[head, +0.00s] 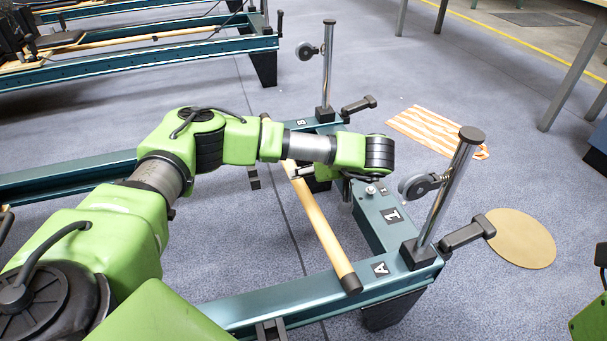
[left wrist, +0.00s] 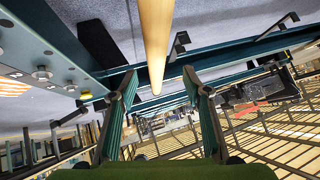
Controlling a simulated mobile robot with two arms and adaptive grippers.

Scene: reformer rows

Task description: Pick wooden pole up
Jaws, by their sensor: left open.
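The wooden pole (head: 322,226) is light wood with a dark end cap. In the head view it lies across the teal reformer frame, its near end over the rail marked A and its far end partly hidden behind my left arm. My left gripper (head: 303,172) is at the pole's far part, mostly hidden under my wrist. In the left wrist view the two teal fingers (left wrist: 159,76) are spread, and the pole (left wrist: 155,35) runs between their tips in the picture. I cannot tell whether they touch it. My right gripper is not in view.
The reformer frame (head: 372,220) has two upright metal posts (head: 447,190) with pulleys and dark handles. An orange-striped towel (head: 432,130) and a round tan disc (head: 522,238) are beyond it. Another reformer (head: 150,62) stands at the upper left. Grey floor lies open between them.

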